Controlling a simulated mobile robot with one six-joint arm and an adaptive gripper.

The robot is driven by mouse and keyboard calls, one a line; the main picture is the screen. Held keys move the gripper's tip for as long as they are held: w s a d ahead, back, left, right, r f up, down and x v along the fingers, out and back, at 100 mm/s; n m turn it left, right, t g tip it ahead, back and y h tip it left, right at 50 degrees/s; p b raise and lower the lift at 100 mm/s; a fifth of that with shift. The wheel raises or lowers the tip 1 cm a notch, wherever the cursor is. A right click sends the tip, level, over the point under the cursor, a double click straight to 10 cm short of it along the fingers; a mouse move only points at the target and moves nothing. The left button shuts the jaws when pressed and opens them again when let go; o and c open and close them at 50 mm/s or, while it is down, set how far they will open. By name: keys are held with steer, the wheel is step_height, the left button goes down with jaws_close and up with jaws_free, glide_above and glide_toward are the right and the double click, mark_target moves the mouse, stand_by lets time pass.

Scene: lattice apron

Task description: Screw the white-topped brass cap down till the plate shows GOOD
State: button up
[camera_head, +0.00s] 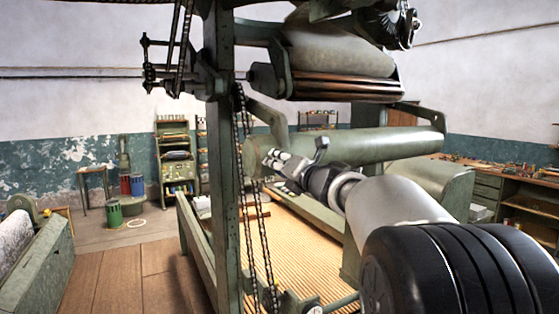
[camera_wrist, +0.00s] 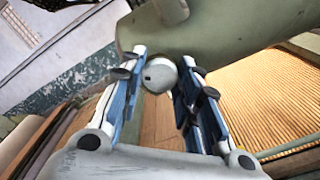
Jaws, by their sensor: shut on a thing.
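The white-topped cap (camera_wrist: 160,74) shows in the wrist view between my fingertips, against a large green cylinder (camera_wrist: 225,35). Only its pale round top is clear; no brass shows. My gripper (camera_wrist: 162,66) is shut on it, with one finger on each side. In the head view my gripper (camera_head: 270,158) is at the left end of the green cylinder (camera_head: 350,146), and the cap cannot be made out there. No plate or lettering can be read in either view.
A green upright post (camera_head: 222,150) with hanging chains (camera_head: 262,235) stands just left of my gripper. A pale roller (camera_head: 340,50) hangs above my arm. A slatted bed (camera_head: 295,250) lies below. Wooden floor (camera_head: 125,280) is open at the left.

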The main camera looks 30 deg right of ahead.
steer(key=m+p, duration=0.2)
steer(key=m, duration=0.2)
steer(key=shift+r+m, duration=0.15)
steer(key=shift+m, duration=0.25)
steer(key=shift+m+p, duration=3.8)
steer(key=shift+m, duration=2.7)
steer(key=shift+f, duration=0.2)
steer(key=o, duration=1.1)
steer(key=shift+c, duration=0.2)
steer(key=shift+s, duration=0.1)
steer(key=s, duration=1.2)
steer(key=shift+d, duration=0.2)
